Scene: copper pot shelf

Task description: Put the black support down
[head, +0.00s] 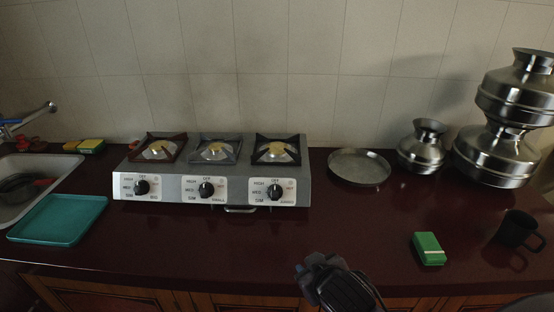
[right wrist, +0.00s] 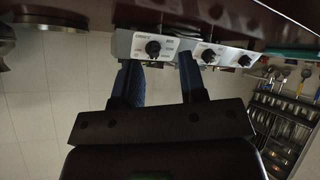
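The black support (head: 277,150) sits on the right burner of the three-burner stove (head: 225,168), around the brass burner cap, and looks level. A reddish-brown support (head: 158,147) is on the left burner and a grey one (head: 215,150) on the middle burner. My right gripper (head: 313,266) is low in front of the stove, over the counter's front edge, apart from the support. In the right wrist view, its two blue-padded fingers (right wrist: 157,72) are spread with nothing between them, and the stove's knobs show beyond, upside down. My left gripper is out of view.
A steel plate (head: 360,168), a small steel pot (head: 424,148) and stacked pots (head: 497,150) stand right of the stove. A green box (head: 429,248) and dark mug (head: 515,230) are front right. A teal tray (head: 60,219) lies left. The counter's front middle is clear.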

